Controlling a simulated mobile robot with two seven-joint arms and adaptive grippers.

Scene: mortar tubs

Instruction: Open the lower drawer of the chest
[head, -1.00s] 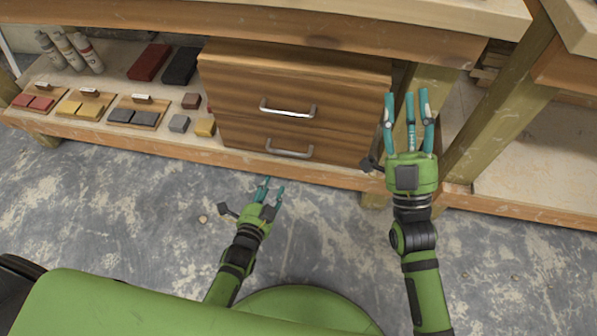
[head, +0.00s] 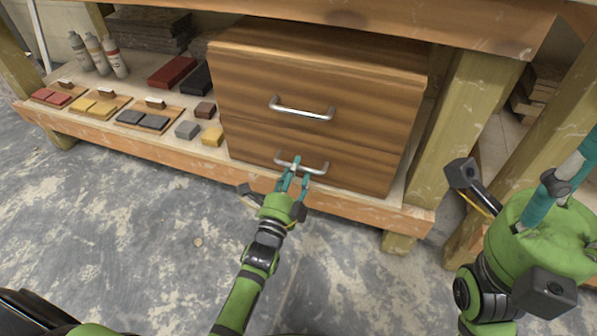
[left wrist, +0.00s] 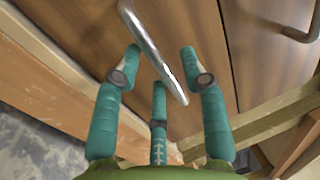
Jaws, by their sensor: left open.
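The wooden chest (head: 330,72) stands on the low shelf under the bench, with two drawer fronts. The upper drawer has a metal bar handle (head: 302,108). The lower drawer (head: 355,172) looks shut, and its bar handle (head: 318,169) is partly hidden behind my left fingers. My left gripper (head: 295,172) is open at the lower handle. In the left wrist view the lower handle (left wrist: 150,50) runs slantwise between the spread teal fingers (left wrist: 160,75); contact cannot be told. My right gripper (head: 560,190) is at the right, its fingers partly cut off by the frame edge.
Left of the chest lie small blocks, a yellow one (head: 212,136) nearest, sample trays (head: 150,116) and bottles (head: 95,52). A bench leg (head: 465,115) stands right of the chest. The concrete floor (head: 130,230) in front is clear.

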